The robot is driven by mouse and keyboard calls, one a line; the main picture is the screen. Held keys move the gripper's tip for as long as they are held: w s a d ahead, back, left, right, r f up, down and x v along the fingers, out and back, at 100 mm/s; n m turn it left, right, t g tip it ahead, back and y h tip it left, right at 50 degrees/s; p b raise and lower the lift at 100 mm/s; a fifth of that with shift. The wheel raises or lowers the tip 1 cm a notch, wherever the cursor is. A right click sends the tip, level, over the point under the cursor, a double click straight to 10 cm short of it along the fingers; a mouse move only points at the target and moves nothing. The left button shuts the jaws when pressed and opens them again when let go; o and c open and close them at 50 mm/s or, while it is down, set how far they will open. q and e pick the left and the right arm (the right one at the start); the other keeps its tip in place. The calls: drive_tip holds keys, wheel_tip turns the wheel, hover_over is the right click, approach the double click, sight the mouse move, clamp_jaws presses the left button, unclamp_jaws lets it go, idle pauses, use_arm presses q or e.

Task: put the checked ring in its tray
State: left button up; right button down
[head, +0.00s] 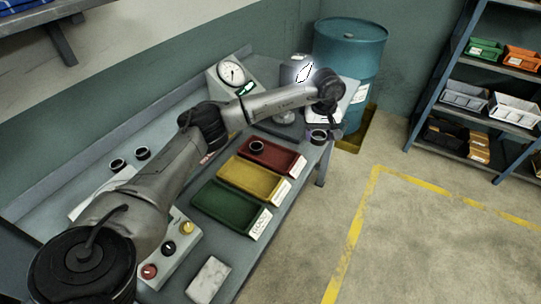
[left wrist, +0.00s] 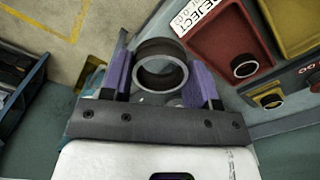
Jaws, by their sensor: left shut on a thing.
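My left gripper (head: 319,130) is beyond the far right end of the row of trays. Its purple fingers, clear in the left wrist view, are shut on a dark ring (left wrist: 160,48), one finger on each side. The ring also shows below the wrist in the head view (head: 318,138). A red tray (head: 284,153), labelled REJECT in the left wrist view, holds another dark ring (head: 257,147). A yellow tray (head: 246,185) and a green tray (head: 222,205) lie nearer and look empty. My right gripper is not in view.
Two dark rings (head: 142,153) stand on the bench at left. A dial gauge (head: 231,74) and a lit machine (head: 300,70) stand at the back. A button box (head: 170,247) and a pale block (head: 208,279) are at the front. A blue drum (head: 350,55) stands behind the bench.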

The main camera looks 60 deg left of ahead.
use_arm(q)
drive_tip(key=b, duration=0.2)
hover_over(280, 160)
wheel_tip(280, 160, down, 7)
drive_tip(key=shift+r, duration=0.1)
drive_tip(key=shift+f+b, duration=0.6)
drive_tip(key=shift+f, duration=1.4)
drive_tip(key=shift+f, duration=0.1)
drive_tip(key=shift+f, duration=0.1)
drive_tip(key=o, duration=0.8)
drive_tip(key=shift+c, duration=0.2)
wheel_tip(280, 160, up, 12)
drive_tip(key=p, duration=0.2)
drive_tip(key=shift+r+p, duration=0.2)
drive_tip(key=shift+p, duration=0.2)
